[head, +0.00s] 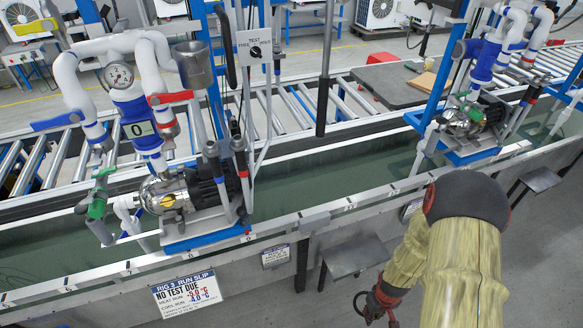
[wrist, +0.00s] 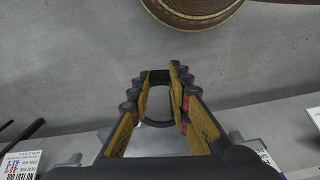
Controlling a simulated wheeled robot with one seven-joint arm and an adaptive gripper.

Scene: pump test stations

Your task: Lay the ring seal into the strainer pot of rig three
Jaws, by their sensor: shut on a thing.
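In the head view, rig three stands at the left with thick white pipes, a gauge and a pump, above a run slip (head: 184,293) reading "RIG 3". A grey metal cup (head: 194,66), apparently the strainer pot, sits high on the rig's right side; its inside cannot be made out. My gripper (head: 372,306) is low at the front, right of the slip and well away from the pot. It is shut on a thin dark ring, the ring seal (head: 357,301). In the wrist view the ring (wrist: 158,123) shows as a dark arc between the yellow-padded fingers (wrist: 160,80).
A small grey shelf (head: 357,253) juts from the bench front just beyond my gripper. A green-floored trough (head: 330,170) runs along the bench. Another rig (head: 470,120) stands at the right. A control box (head: 254,47) and dark upright post (head: 324,80) rise right of the pot.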

